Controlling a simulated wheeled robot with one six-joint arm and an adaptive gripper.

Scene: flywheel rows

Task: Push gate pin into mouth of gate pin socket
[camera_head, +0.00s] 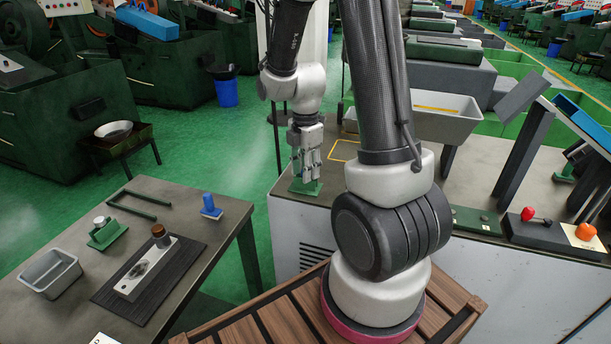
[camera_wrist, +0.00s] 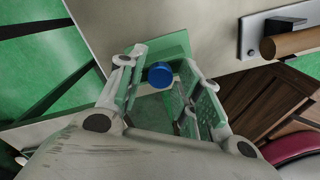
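My gripper (camera_head: 306,172) points down over a green block (camera_head: 305,188) on the grey machine top. In the wrist view, the fingers of my gripper (camera_wrist: 164,68) stand apart, with a round blue cap (camera_wrist: 160,75) between them. The cap looks like the top of the gate pin; a gap shows on its right, and contact on its left is unclear. A green plate (camera_wrist: 178,47) lies under and behind the cap. The pin's shaft and the socket mouth are hidden, so how deep the pin sits cannot be seen.
A workbench at left holds a grey tray (camera_head: 50,273), a metal bar with a brown knob (camera_head: 160,232) and another blue piece (camera_head: 209,203). A grey trough (camera_head: 440,115) stands behind my arm. In the wrist view, a brown handle (camera_wrist: 292,42) lies at upper right.

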